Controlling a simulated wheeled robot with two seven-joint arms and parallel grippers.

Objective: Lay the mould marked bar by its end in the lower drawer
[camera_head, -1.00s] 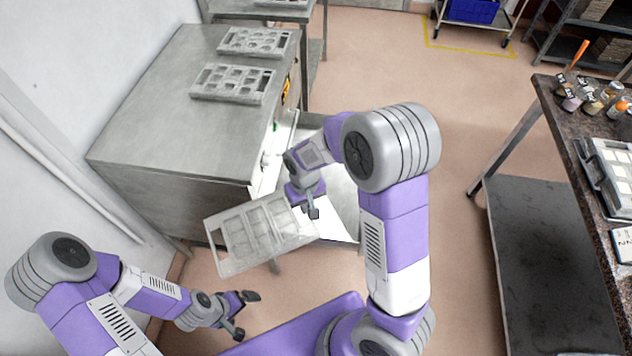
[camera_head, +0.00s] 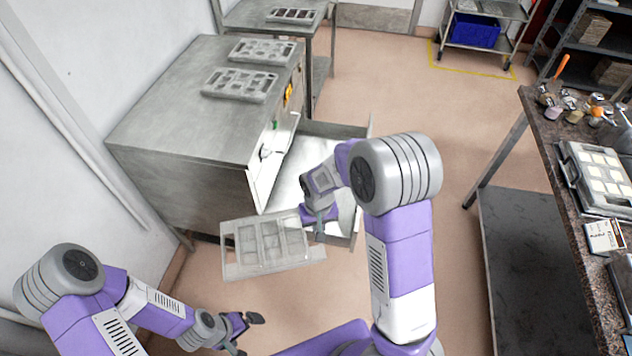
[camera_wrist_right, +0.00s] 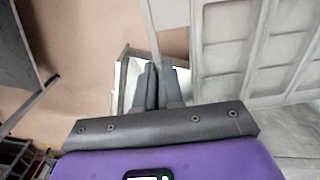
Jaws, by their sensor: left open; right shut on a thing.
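A pale grey mould (camera_head: 267,247) with rectangular cavities hangs in the air in the head view, in front of the cabinet's near corner. My right gripper (camera_head: 318,222) is shut on its right-hand end; the wrist view shows the fingers (camera_wrist_right: 162,85) closed on the mould's edge (camera_wrist_right: 255,50). I cannot read a mark on it. The lower drawer (camera_head: 352,128) is pulled out from the cabinet, partly hidden by my right arm. The mould is outside it, to the left of its near end. My left gripper (camera_head: 246,333) is open and empty at the bottom.
The steel cabinet (camera_head: 165,125) carries two moulds (camera_head: 240,85) (camera_head: 262,51) on top. A dark-topped bench (camera_head: 560,150) with jars and a tray is at right. The floor between is clear.

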